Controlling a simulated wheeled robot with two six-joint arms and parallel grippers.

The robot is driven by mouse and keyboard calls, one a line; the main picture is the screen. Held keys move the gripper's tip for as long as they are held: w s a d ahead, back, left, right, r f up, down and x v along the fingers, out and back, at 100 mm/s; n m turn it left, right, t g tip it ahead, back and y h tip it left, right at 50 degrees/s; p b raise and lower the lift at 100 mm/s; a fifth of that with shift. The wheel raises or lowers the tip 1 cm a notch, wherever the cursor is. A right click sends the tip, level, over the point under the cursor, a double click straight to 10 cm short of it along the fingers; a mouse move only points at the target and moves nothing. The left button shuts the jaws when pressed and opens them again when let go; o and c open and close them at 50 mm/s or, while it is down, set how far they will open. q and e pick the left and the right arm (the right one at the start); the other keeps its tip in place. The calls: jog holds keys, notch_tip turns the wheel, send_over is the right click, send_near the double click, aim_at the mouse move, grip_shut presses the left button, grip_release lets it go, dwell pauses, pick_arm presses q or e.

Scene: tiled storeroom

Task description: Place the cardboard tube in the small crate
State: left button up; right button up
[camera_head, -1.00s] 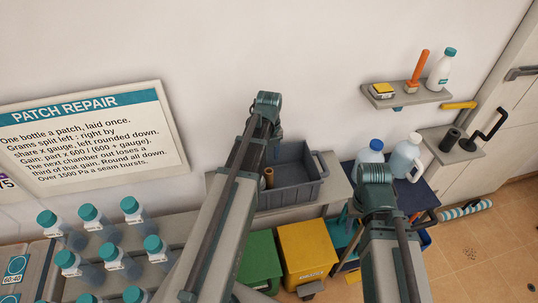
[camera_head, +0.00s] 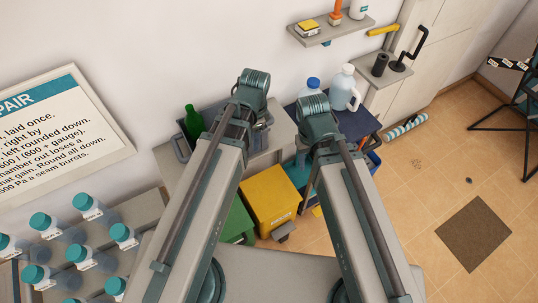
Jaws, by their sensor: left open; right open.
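A grey crate (camera_head: 181,149) stands on the bench by the wall, mostly hidden behind my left arm. I cannot tell whether it is the small crate. No cardboard tube can be made out now; my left arm covers most of the crate's inside. My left arm reaches up across the crate, and my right arm reaches up to its right, in front of the dark blue table. Both arms bend away at their far ends, and neither gripper's fingertips show.
A green bottle (camera_head: 193,122) stands at the crate's left end. A yellow bin (camera_head: 270,200) and a green bin (camera_head: 237,222) stand below. White jugs (camera_head: 343,90) stand on the dark blue table (camera_head: 359,124). Several teal-capped bottles (camera_head: 87,205) are lower left. Tiled floor at right is largely open.

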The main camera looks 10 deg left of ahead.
pick_arm(q)
jog(key=s+d+n, duration=0.6)
jog(key=n, duration=0.2)
jog(key=shift+s+n, duration=0.15)
jog(key=shift+n, duration=0.15)
notch_tip(320, 180, down, 9)
jog(key=b, duration=0.9)
